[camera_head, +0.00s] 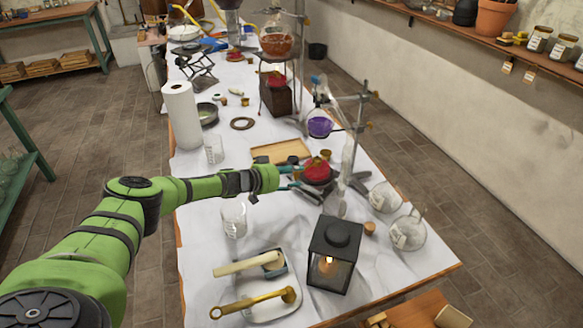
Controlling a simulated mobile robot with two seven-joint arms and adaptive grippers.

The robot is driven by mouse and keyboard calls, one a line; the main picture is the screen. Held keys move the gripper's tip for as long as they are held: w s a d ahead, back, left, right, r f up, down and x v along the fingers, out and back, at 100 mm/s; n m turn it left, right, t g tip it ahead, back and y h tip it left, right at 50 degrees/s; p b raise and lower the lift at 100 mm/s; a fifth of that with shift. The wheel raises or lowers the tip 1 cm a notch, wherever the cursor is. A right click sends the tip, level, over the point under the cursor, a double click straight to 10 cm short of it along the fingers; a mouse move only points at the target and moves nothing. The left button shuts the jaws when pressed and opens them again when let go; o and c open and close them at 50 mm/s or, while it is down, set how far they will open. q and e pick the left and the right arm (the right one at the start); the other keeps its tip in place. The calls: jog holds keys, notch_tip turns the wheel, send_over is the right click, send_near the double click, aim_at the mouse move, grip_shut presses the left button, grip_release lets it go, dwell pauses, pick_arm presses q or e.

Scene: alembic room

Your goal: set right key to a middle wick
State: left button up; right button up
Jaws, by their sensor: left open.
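A small red burner-like thing (317,170) with a dark base stands on the white-covered table, near a metal stand. A small brass-coloured part (325,155) shows at its upper right; I cannot tell whether it is a key. No key or wick can be made out clearly. My left gripper (294,178) comes in from the left, just left of the red thing. Its teal fingers are apart, with nothing seen between them. I cannot tell whether they touch the red thing. My right gripper is not in view.
A black lantern (334,282) with a glow inside stands in front. A tray (279,312) with tools lies nearer, beside a glass beaker (234,219). Glass flasks (408,234) are at right. Behind are a wooden tray (263,152), a purple flask (320,127) and a paper roll (182,115).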

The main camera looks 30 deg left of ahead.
pick_arm(q)
notch_tip(320, 180, up, 10)
dwell(0.4)
dwell(0.4)
